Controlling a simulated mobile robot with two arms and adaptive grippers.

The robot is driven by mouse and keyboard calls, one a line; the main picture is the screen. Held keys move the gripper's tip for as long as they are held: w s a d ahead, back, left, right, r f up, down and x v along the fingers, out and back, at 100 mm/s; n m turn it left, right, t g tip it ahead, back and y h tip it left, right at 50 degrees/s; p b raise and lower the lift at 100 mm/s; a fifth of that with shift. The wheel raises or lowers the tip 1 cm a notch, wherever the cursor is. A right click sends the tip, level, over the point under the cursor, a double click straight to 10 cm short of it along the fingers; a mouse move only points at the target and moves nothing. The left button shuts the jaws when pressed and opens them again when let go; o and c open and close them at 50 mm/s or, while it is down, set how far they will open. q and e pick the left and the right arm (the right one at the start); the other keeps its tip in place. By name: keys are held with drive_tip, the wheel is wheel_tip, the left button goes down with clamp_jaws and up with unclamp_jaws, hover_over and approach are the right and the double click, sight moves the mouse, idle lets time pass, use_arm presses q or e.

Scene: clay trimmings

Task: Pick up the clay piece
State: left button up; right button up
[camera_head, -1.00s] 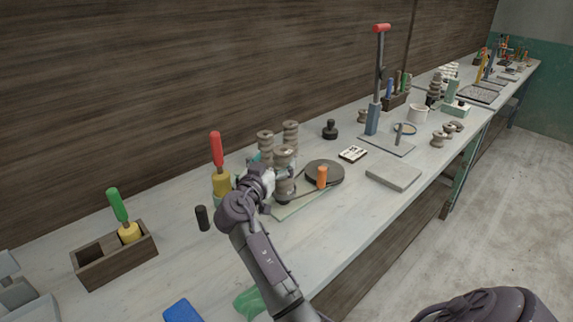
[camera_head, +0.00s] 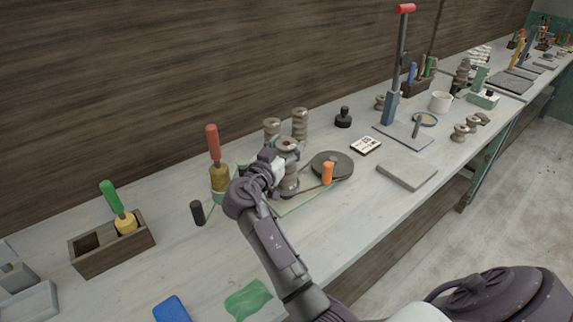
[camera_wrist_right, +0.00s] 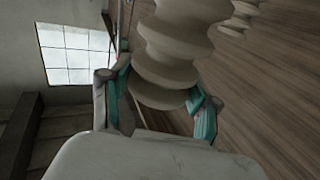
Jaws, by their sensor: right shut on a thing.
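A ridged grey-beige clay piece (camera_head: 288,183) stands upright at the green board beside the dark round disc. My right gripper (camera_head: 281,169) reaches it from the front left and is shut on it. In the right wrist view the ridged clay piece (camera_wrist_right: 172,50) fills the space between the teal-padded fingers (camera_wrist_right: 160,98). I cannot tell whether its base touches the board. Two similar ridged pieces (camera_head: 300,126) (camera_head: 271,129) stand just behind it. My left gripper is not in view.
A dark disc (camera_head: 340,158) with an orange-handled tool (camera_head: 327,173) lies right of the held piece. A red-handled tool (camera_head: 212,143) and a black cylinder (camera_head: 198,213) stand left. A green cloth (camera_head: 247,299) lies in front.

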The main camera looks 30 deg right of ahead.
clamp_jaws()
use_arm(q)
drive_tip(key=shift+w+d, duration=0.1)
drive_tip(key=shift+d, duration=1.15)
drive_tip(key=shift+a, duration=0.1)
use_arm(e)
drive_tip(key=shift+r, duration=0.1)
